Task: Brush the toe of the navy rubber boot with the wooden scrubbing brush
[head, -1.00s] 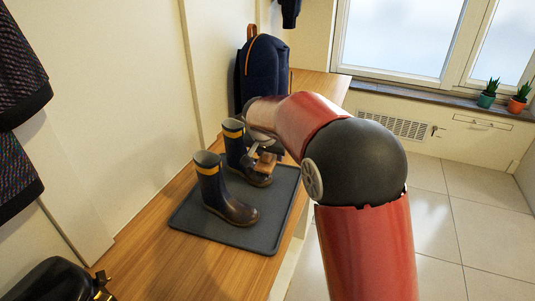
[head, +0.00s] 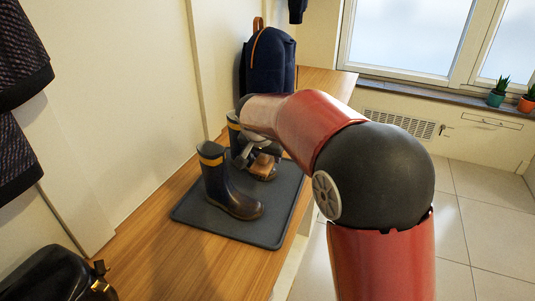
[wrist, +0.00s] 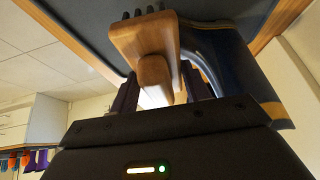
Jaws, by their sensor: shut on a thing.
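Two navy rubber boots with yellow bands stand upright on a dark grey tray (head: 262,236): a near boot (head: 222,184) and a far boot (head: 235,132), partly hidden by my arm and gripper. My gripper (head: 258,150) is shut on the wooden scrubbing brush (head: 263,166), above the far boot's toe. Whether the brush touches the toe cannot be told. In the wrist view the wooden brush (wrist: 152,58) sits between the fingers of my gripper (wrist: 160,92), its dark bristles at the top edge of the picture. A navy boot (wrist: 240,65) is close to its right.
The tray lies on a wooden bench (head: 165,258) along the wall. A navy backpack (head: 270,65) stands behind the boots. A black shiny object (head: 50,282) lies at the near left, under hanging dark clothes (head: 18,120). Two potted plants (head: 498,93) (head: 527,100) stand on the sill.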

